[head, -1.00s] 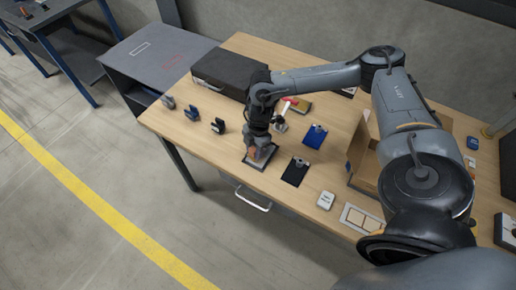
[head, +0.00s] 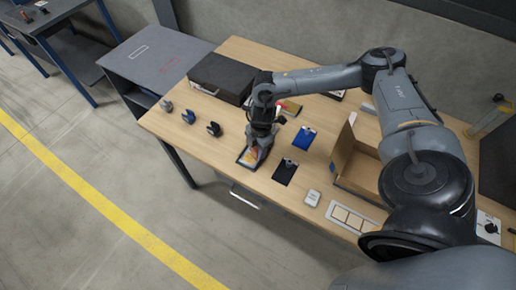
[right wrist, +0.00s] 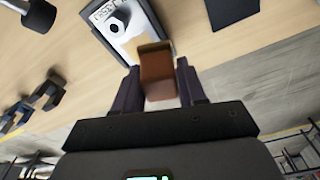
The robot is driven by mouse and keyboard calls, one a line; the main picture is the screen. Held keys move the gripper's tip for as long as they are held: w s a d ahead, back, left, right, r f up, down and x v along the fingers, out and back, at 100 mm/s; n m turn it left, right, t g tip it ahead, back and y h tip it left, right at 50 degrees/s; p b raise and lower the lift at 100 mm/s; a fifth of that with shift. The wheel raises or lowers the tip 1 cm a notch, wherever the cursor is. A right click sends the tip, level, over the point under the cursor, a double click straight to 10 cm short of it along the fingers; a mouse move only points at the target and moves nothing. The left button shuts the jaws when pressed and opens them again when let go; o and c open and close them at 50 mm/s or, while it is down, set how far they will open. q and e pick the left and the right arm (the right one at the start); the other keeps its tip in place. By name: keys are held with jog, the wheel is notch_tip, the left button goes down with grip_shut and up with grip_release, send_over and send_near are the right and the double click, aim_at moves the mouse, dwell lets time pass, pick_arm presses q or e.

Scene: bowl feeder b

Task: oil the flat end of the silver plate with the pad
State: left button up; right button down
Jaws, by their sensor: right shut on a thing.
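My right gripper (head: 256,152) is shut on a brown block-like pad (right wrist: 157,70), which sticks out between the fingers in the right wrist view. The pad is over a dark-edged flat piece with a pale, silvery face (right wrist: 122,30); this piece also shows under the gripper in the head view (head: 243,161). A printed label and a yellowish patch show on it. The pad hides part of its near end. I cannot tell whether the pad touches it. My left gripper is not in view.
A blue board (head: 304,138) and a black board (head: 285,172) lie to the right. Several small clamp-like pieces (head: 188,117) stand to the left. A black case (head: 221,78) is behind, and an open cardboard box (head: 358,168) is at the right.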

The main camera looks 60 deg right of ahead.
jog(key=shift+r+p, duration=0.7)
jog(key=shift+r, duration=0.25)
jog(key=shift+r+p, duration=0.5)
jog(key=shift+p, duration=0.05)
